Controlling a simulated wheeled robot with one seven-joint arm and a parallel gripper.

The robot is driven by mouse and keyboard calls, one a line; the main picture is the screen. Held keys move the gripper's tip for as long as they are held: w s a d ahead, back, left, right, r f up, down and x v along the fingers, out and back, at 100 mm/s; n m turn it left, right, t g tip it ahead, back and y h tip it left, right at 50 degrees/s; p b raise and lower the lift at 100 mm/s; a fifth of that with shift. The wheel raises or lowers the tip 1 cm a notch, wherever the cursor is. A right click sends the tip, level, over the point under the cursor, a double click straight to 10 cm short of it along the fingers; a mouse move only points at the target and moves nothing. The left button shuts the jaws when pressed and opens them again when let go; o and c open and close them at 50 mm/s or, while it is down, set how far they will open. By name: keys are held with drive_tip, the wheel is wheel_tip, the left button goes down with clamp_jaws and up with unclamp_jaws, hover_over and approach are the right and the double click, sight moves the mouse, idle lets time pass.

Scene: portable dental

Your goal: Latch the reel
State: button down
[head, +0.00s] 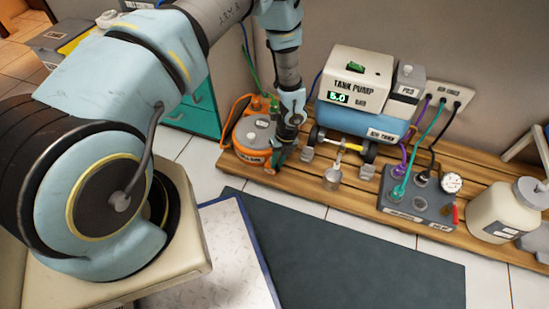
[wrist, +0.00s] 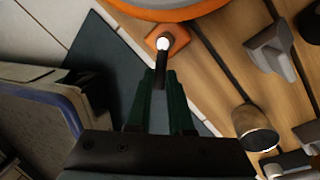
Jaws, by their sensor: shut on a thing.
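The orange reel (head: 247,146) with a grey round top sits at the left end of the wooden slatted platform. In the wrist view, its orange rim (wrist: 185,10) shows at the top edge. An orange tab (wrist: 178,38) sticks out from the rim and carries a short dark latch lever (wrist: 160,72) with a white end. My gripper (wrist: 160,88) has dark green fingers shut on the lever's lower part. In the head view, my gripper (head: 278,156) is low at the reel's right front side, where its fingertips and the lever are hard to make out.
The tank pump (head: 362,75) on its blue air tank (head: 360,122) stands right of my arm. A small metal cup (head: 332,180), a grey socket box (head: 418,195) with hoses and a gauge, and a cream jar (head: 495,215) stand further right. A dark mat (head: 350,255) lies in front.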

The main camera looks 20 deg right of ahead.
drive_tip(key=shift+w+d+n+g+h+p, duration=0.1)
drive_tip(key=shift+w+d+n+g, duration=0.25)
drive_tip(key=shift+n, duration=1.3)
drive_tip(key=shift+w+d+n+g+h+p, duration=0.15)
drive_tip(key=shift+d+n, duration=0.45)
drive_tip(key=shift+n, duration=1)
drive_tip(key=shift+w+d+n+g+h+p, duration=0.1)
drive_tip(key=shift+w+d+n+g, duration=0.3)
drive_tip(key=shift+n, duration=1.25)
drive_tip(key=shift+d, duration=0.1)
drive_tip(key=c, duration=0.8)
unclamp_jaws()
drive_tip(key=shift+r, duration=0.1)
drive_tip(key=p+v, duration=0.2)
drive_tip(key=v, duration=0.8)
drive_tip(key=shift+s+r+p, duration=0.1)
drive_tip(key=shift+r+p, duration=0.2)
